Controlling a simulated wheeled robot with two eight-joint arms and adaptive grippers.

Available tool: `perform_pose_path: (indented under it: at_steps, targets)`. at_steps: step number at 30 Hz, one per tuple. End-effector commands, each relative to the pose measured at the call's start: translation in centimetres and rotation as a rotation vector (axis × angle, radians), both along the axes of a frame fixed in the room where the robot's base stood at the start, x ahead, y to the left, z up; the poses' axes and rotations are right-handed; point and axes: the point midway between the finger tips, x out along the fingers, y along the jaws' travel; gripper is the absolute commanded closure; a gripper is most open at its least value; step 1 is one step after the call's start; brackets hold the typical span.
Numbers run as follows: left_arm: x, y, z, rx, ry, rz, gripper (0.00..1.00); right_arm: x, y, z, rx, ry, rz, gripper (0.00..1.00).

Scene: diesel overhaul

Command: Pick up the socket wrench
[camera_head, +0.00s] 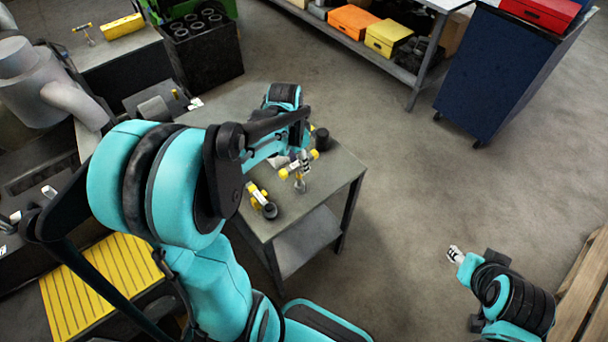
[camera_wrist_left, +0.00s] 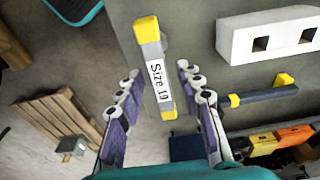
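The socket wrench (camera_wrist_left: 155,72) shows in the left wrist view as a bar with yellow ends and a white label that starts with "Size". It lies between the two spread fingers of my left gripper (camera_wrist_left: 158,76), with gaps on both sides. In the head view the wrench (camera_head: 298,165) appears near the far right part of the small grey table, with my left gripper (camera_head: 291,158) close by it and partly hidden by my arm. My right gripper (camera_head: 455,255) is at the lower right, away from the table; its opening is too small to tell.
The grey table (camera_head: 336,178) also holds another yellow-ended tool (camera_head: 262,200) and a dark cylinder (camera_head: 321,139). A white block with square holes (camera_wrist_left: 268,34) shows in the wrist view. A blue cabinet (camera_head: 505,75) stands at upper right. The floor between is clear.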

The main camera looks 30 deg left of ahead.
Motion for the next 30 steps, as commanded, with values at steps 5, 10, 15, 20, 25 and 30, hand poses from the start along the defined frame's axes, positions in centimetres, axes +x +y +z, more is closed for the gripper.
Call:
perform_pose_path:
  at_steps: [5, 10, 15, 20, 25, 30]
  targets:
    - [0.3, -0.2, -2.5, 0.0, 0.0, 0.0, 0.64, 0.0, 0.0, -1.1, 0.0, 0.0, 0.0, 0.6]
    - [0.8, -0.4, -5.2, 0.0, 0.0, -0.001, 0.64, 0.0, 0.0, -2.2, 0.0, 0.0, 0.0, 0.6]
    - [0.9, -0.5, -6.5, 0.0, 0.0, -0.001, 0.64, 0.0, 0.0, -2.6, 0.0, 0.0, 0.0, 0.6]
    - [0.9, -0.4, -6.4, 0.0, 0.0, 0.0, 0.64, 0.0, 0.0, -2.5, 0.0, 0.0, 0.0, 0.6]
    - [0.9, -0.4, -6.4, 0.0, 0.0, 0.0, 0.93, 0.0, 0.0, -2.5, 0.0, 0.0, 0.0, 0.6]
    - [0.9, -0.4, -6.4, 0.0, 0.0, 0.0, 1.0, 0.0, 0.0, -2.5, 0.0, 0.0, 0.0, 0.6]
